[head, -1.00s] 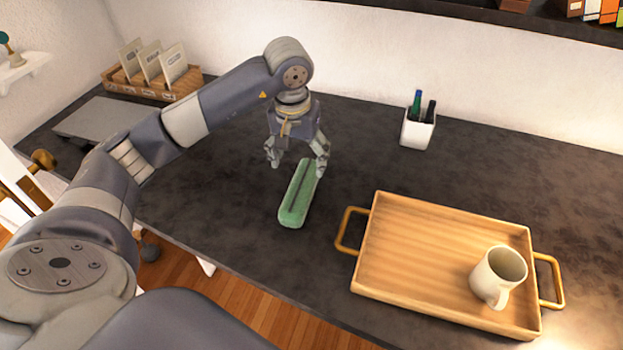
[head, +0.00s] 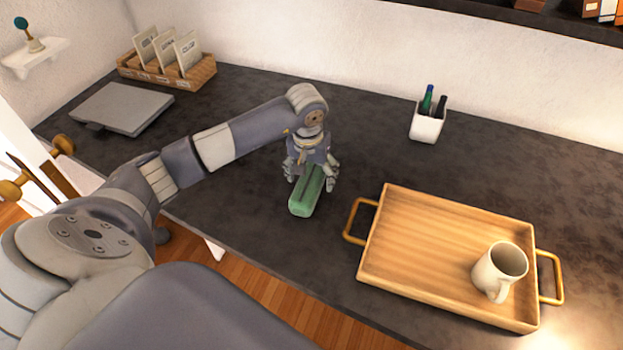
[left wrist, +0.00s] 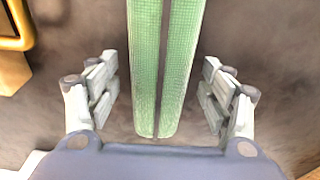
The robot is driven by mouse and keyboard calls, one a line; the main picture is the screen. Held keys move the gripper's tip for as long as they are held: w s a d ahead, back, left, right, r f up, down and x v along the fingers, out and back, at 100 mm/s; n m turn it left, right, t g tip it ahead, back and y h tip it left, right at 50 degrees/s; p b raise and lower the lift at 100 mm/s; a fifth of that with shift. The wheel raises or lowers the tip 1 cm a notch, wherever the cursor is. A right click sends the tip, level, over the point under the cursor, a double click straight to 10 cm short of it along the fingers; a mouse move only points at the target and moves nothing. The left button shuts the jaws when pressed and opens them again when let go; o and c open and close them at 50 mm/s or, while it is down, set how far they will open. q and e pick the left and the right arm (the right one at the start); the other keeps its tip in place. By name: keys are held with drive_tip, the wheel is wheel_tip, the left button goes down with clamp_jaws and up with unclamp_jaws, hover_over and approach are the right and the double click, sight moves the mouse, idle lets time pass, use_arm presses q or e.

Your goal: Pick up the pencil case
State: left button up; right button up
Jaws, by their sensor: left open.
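The green pencil case (head: 304,197) lies on the dark desk, left of the wooden tray. It is long and narrow with a dark strip along its top. My left gripper (head: 312,180) is over it from above, open, with one finger on each side. In the left wrist view, the pencil case (left wrist: 145,70) runs between the open fingers of my left gripper (left wrist: 160,97), with a visible gap on both sides. Part of the case's far end is hidden by the gripper in the head view. My right gripper is not in view.
A wooden tray (head: 420,235) with brass handles holds a white mug (head: 499,270). A white pen cup (head: 427,125) stands at the back. A grey closed laptop-like slab (head: 125,108) and a wooden file box (head: 200,75) are at the left. The desk around the case is clear.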

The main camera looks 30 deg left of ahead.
use_arm(q)
drive_tip(key=c, duration=1.3)
drive_tip(key=shift+o, duration=0.2)
drive_tip(key=shift+r, duration=0.1)
